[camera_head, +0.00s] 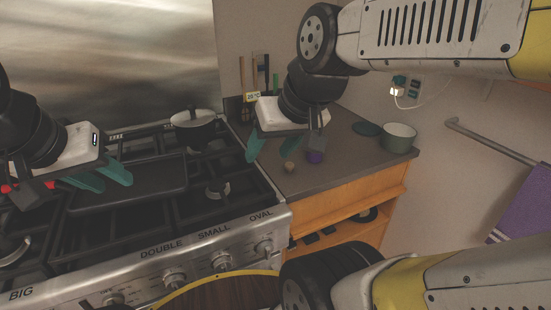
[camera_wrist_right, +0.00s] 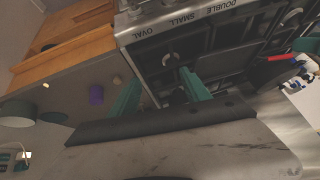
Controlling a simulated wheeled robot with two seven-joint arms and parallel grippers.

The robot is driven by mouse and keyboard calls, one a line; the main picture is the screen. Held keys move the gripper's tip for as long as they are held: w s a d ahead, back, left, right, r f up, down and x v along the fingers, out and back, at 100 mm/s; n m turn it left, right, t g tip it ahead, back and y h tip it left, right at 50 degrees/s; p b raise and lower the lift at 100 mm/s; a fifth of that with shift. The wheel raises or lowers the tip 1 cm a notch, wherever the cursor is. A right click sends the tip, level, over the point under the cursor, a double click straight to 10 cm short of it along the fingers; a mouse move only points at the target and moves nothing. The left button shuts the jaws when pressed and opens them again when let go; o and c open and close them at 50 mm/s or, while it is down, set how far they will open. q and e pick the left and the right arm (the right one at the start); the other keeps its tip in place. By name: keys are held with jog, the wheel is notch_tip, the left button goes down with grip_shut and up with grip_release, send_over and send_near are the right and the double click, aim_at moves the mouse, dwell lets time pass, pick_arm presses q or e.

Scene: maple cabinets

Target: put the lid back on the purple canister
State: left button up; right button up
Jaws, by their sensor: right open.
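My left gripper (camera_head: 104,180) is open and empty above the stove.
A green pot (camera_head: 399,138) and a teal disc (camera_head: 367,129) sit at the counter's back right. A lidded pot (camera_head: 194,128) and a dark griddle (camera_head: 130,185) are on the stove. Utensils (camera_head: 266,75) stand by the wall. The counter's front right is clear.

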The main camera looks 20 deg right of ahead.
jog(key=w+d+f+n+g+h, duration=0.25)
jog(key=w+d+n, duration=0.25)
jog(key=w+n, duration=0.6)
jog(key=n+g+h, duration=0.3)
jog(key=n, duration=0.5)
send_near(289, 164)
jog(key=shift+w+d+f, duration=0.3)
jog(key=shift+w+d, duration=0.05)
jog(key=shift+d, duration=0.1)
jog(key=shift+x, duration=1.25)
jog(key=shift+f, duration=0.15)
jog(key=x, duration=0.5)
jog(key=shift+s+a+f, duration=0.1)
jog(key=shift+s+a, duration=0.1)
jog(key=shift+s, duration=0.1)
